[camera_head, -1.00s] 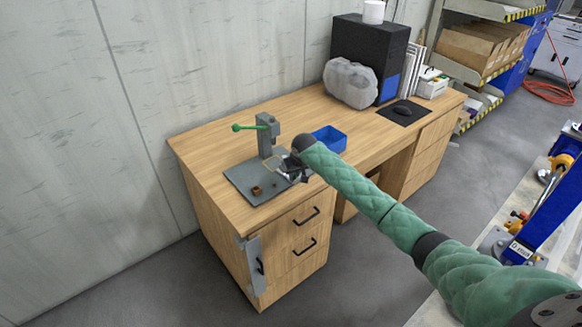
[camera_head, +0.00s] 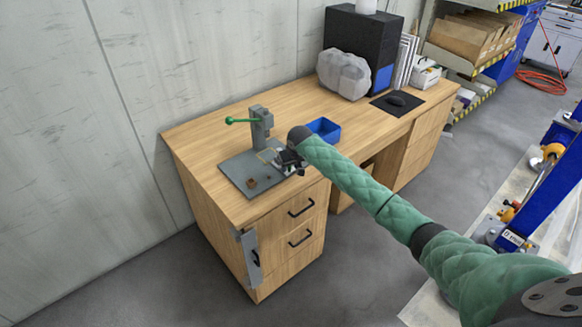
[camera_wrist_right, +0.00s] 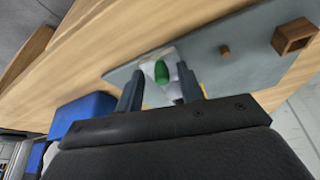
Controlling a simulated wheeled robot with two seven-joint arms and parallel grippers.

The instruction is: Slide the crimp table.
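The crimp press (camera_head: 262,128) stands on a grey base plate (camera_head: 236,172) at the near left of the wooden desk, its green-knobbed lever (camera_head: 231,121) pointing left. I cannot clearly make out a separate sliding table. My right gripper (camera_head: 284,160) is low over the plate's right side, beside the press. In the wrist view my right gripper (camera_wrist_right: 162,88) has its two fingers apart. A green rounded part (camera_wrist_right: 161,72) on a whitish piece shows between or just beyond them; contact is unclear. A small brown hollow block (camera_wrist_right: 294,36) sits on the plate. My left gripper is not in view.
A blue bin (camera_head: 325,129) stands just right of my right gripper. A black cabinet (camera_head: 362,42), a wrapped grey bundle (camera_head: 343,73) and a black mat (camera_head: 390,104) are farther back. The wall lies behind the desk; the desk's front left is clear.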

